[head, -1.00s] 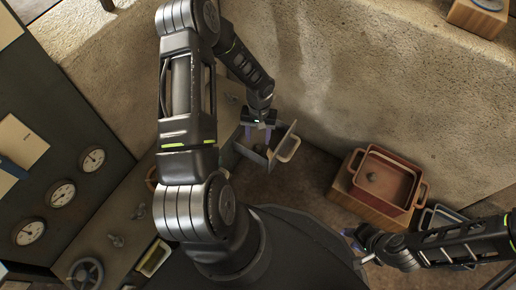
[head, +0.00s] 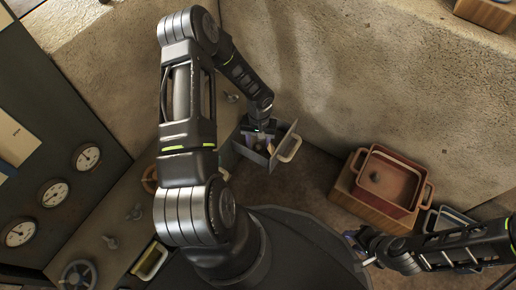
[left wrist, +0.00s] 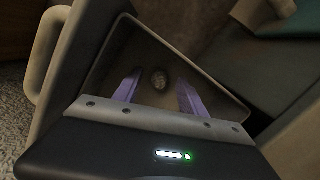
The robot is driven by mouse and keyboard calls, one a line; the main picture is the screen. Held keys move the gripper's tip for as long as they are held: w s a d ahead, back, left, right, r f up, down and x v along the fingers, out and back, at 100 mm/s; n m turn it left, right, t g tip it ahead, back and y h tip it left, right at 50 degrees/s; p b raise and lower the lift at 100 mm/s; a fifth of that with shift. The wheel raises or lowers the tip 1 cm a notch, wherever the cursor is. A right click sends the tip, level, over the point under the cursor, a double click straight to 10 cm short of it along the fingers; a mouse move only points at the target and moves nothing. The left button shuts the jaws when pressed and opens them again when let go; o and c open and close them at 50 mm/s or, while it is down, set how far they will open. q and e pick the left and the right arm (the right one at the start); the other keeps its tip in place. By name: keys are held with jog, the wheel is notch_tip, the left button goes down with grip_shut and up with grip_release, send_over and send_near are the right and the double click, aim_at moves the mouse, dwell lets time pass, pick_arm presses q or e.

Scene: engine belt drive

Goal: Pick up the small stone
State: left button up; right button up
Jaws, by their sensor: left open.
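The small stone (left wrist: 159,78) is a roundish, speckled grey-brown lump on the floor of an open grey container (head: 284,137). In the left wrist view it lies between and beyond the two purple fingers of my left gripper (left wrist: 158,92), which is open with clear space on both sides of the stone. In the head view my left gripper (head: 261,138) reaches down into the container, and I cannot make out the stone there. My right gripper (head: 353,239) is at the lower right, far from the stone; its finger gap is not clear.
A pale handle (head: 289,148) sticks out from the container's right side. A reddish two-handled pot (head: 409,167) with a small round dark thing in it stands on a wooden block (head: 346,187). A rough stone wall rises behind; a gauge panel (head: 54,194) is at left.

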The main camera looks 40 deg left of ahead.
dwell(0.4)
pick_arm(q)
grip_shut()
dwell(0.4)
